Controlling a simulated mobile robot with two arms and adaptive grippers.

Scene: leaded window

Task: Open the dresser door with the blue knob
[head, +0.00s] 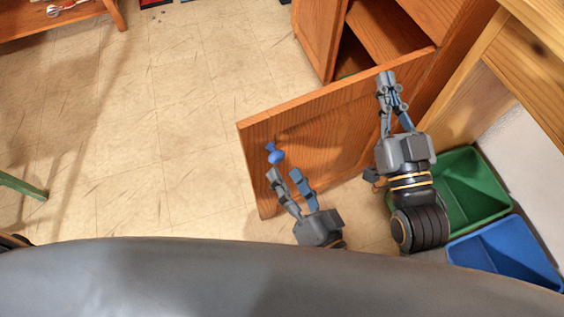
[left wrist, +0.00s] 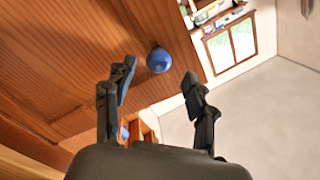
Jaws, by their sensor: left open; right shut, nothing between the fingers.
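The dresser door (head: 330,140) with the blue knob (head: 275,154) stands swung out from the dresser (head: 400,30) in the head view, and part of the inside shows behind it. My left gripper (head: 283,172) is open, its fingertips just below the knob in the picture. In the left wrist view the knob (left wrist: 159,60) appears between and beyond the open fingers, on the wooden door (left wrist: 90,50); whether they touch it I cannot tell. My right gripper (head: 387,78) is shut and empty, at the top edge of the door near the dresser's opening.
A green bin (head: 470,185) and a blue bin (head: 505,255) stand to the right, close to my right arm. A wooden piece of furniture (head: 530,60) is at the right edge. The tiled floor (head: 160,130) left of the door is largely clear.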

